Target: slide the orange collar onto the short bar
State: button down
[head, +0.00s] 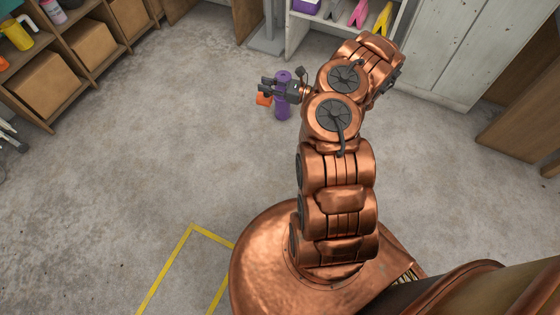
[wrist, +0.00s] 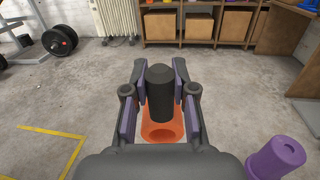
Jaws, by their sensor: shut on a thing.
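The orange collar (wrist: 178,132) has a round hole and shows between and below my fingers in the wrist view. A dark upright cylinder (wrist: 160,92), seemingly its grip, stands between the pads of my gripper (wrist: 160,84), which is shut on it. In the head view the collar (head: 264,99) shows small beneath my gripper (head: 268,88). A purple upright cylinder, likely the short bar (head: 282,107), stands beside my gripper, which hides its middle. In the wrist view the bar (wrist: 272,162) is at lower right, apart from the collar, with a round recess in its top.
Wooden shelves (head: 62,62) with boxes stand at upper left, a pale shelf unit (head: 297,34) at the top. Yellow tape (head: 165,268) marks the floor. Open grey floor lies around.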

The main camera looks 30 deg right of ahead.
jog(key=s+d+f+b, duration=0.3)
jog(key=s+f+b, duration=0.2)
jog(key=f, duration=0.8)
jog(key=s+d+f+m+t+h+b, duration=0.1)
jog(key=s+d+f+b, duration=0.2)
jog(key=f, duration=1)
jog(key=s+d+f+h+b, duration=0.1)
jog(key=s+d+f+b, duration=0.2)
jog(key=s+f+b, duration=0.5)
notch_tip(320, 180, down, 5)
jog(key=b, duration=0.3)
jog(key=shift+s+d+b, duration=0.3)
jog(key=shift+s, duration=0.1)
jog(key=shift+r, duration=0.1)
jog(key=w+a+f+b, duration=0.2)
jog(key=w+b, duration=0.2)
jog(key=w, duration=0.3)
jog(key=w+a+f+b, duration=0.2)
jog(key=w+b, duration=0.2)
jog(key=w, duration=0.4)
jog(key=shift+w+a+f, duration=0.2)
jog(key=shift+a+f, duration=0.05)
jog(key=shift+f, duration=0.05)
jog(key=shift+f, duration=0.2)
jog(key=c, duration=0.9)
grip_release()
jog(key=shift+c, duration=0.2)
